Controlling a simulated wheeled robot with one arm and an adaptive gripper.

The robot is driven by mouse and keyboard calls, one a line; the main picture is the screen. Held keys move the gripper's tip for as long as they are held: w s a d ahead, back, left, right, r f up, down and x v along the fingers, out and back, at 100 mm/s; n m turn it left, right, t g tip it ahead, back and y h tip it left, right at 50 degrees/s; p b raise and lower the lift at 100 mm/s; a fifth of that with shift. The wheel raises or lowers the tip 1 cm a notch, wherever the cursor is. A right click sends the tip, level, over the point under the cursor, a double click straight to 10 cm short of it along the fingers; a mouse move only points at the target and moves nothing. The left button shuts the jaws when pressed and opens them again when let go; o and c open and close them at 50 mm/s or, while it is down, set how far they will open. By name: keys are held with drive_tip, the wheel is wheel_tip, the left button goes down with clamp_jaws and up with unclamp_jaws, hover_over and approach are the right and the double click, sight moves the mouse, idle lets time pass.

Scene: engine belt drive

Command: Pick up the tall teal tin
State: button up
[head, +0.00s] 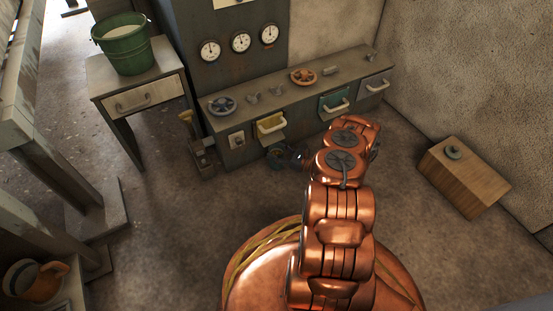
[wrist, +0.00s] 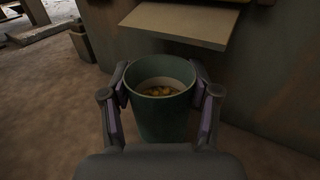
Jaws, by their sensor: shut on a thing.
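The tall teal tin (wrist: 163,120) is upright in the middle of the wrist view, with a pale inner wall and small yellow-brown things inside. My gripper (wrist: 163,84) has one finger on each side of it, shut on the tin just below the rim. The tin's base is hidden, so I cannot tell whether it touches the floor. In the head view my gripper (head: 290,156) is low in front of the control cabinet, partly hidden by my copper arm, and the tin is hard to make out there.
A yellow drawer (head: 271,124) juts from the cabinet, near my gripper; a pale panel (wrist: 180,22) overhangs just beyond the tin. A green bucket (head: 123,48) stands on a side table. A wooden box (head: 464,178) sits at right. Floor between is clear.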

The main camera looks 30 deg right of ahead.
drive_tip(key=c, duration=0.8)
